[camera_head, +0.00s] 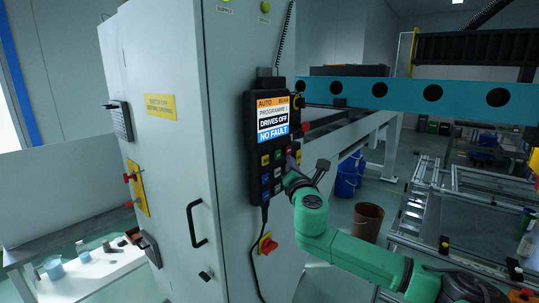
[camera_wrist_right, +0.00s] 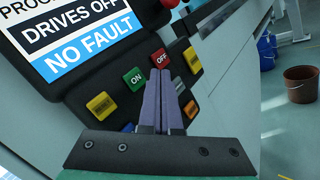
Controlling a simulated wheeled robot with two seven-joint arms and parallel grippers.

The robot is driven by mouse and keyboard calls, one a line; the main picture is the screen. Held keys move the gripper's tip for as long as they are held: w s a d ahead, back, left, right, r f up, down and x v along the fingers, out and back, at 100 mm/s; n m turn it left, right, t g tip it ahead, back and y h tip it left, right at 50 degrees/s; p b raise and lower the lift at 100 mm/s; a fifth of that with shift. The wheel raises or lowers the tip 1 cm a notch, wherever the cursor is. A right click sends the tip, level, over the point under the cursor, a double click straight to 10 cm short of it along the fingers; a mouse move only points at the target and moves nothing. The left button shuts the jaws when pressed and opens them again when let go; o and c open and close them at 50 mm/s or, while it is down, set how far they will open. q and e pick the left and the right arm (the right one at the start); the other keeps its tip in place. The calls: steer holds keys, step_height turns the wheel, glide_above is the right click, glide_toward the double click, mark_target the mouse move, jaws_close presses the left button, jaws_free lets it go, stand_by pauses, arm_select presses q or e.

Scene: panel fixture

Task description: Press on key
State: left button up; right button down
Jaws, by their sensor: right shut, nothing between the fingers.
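The green ON key (camera_wrist_right: 134,77) is on the black pendant (camera_wrist_right: 110,95), below its screen, with the red OFF key (camera_wrist_right: 159,58) to its upper right. In the head view the pendant (camera_head: 254,183) hangs on the grey cabinet, and its screen (camera_head: 272,118) reads "DRIVES OFF" and "NO FAULT". My right gripper (camera_wrist_right: 158,82) is shut and empty. Its purple fingertips appear just right of the ON key and below the OFF key; I cannot tell whether they touch the panel. In the head view the right gripper (camera_head: 292,162) is at the pendant's right edge. My left gripper is not in view.
Yellow keys (camera_wrist_right: 101,105) and other coloured keys surround the ON key. A red knob (camera_wrist_right: 170,3) sits at the pendant's upper edge. A cabinet handle (camera_head: 196,224) and a red-yellow switch (camera_head: 266,244) are near. A blue beam (camera_head: 400,93) runs behind on the right.

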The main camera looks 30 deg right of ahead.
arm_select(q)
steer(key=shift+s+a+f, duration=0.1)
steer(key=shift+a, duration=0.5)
arm_select(e)
steer(key=shift+w+a+r, duration=0.1)
steer(key=shift+a+r, duration=0.3)
steer(key=shift+a, duration=0.35)
steer(key=shift+d, duration=0.15)
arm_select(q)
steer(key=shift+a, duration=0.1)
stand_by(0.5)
